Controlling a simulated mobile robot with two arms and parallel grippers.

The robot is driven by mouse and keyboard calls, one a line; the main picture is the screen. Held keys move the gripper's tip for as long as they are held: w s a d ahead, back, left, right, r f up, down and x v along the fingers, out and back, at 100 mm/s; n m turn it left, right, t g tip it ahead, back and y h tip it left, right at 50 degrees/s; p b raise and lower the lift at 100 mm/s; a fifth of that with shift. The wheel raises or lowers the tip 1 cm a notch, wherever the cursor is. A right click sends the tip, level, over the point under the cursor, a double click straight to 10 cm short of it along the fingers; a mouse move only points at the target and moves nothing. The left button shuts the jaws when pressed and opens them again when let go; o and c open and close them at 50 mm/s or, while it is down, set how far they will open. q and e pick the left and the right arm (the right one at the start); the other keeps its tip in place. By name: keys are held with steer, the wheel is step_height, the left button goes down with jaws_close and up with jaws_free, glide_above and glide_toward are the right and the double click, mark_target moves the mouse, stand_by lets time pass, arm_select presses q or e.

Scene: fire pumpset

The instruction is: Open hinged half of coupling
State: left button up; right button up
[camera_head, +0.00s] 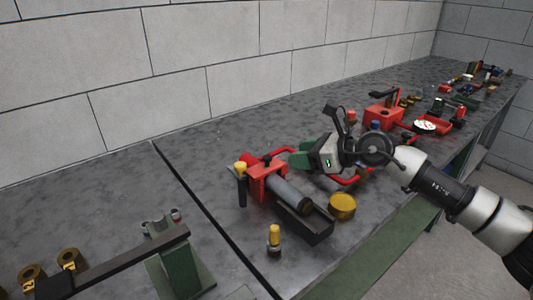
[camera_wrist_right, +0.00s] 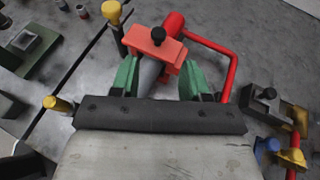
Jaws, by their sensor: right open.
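A red clamp-like block (camera_head: 267,180), seemingly the coupling, sits around a grey cylinder (camera_head: 288,194) on the bench. In the right wrist view the red block (camera_wrist_right: 152,52) carries a black knob (camera_wrist_right: 158,36) on top, and the grey cylinder (camera_wrist_right: 150,73) runs toward me from it. I cannot tell which part is the hinged half. My right gripper (camera_head: 303,156) has green fingers and is above and to the right of the block. In the wrist view the open gripper (camera_wrist_right: 160,78) has its fingers apart, with the block and cylinder showing between and beyond them. My left gripper is not in view.
A dark open trough (camera_head: 306,224) lies under the cylinder's near end. A yellow round cap (camera_head: 342,206) and a yellow-topped plug (camera_head: 274,238) stand nearby. A red bent pipe (camera_wrist_right: 228,62) runs beside the block. A dark bar on a green stand (camera_head: 182,262) is at left. Bare bench lies behind.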

mark_target(268, 157)
steer(key=x, duration=0.7)
steer(key=shift+s+a+r, duration=0.1)
steer(key=shift+x, duration=0.95)
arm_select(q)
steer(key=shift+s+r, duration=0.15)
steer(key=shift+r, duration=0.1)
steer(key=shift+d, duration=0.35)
arm_select(e)
jaws_close()
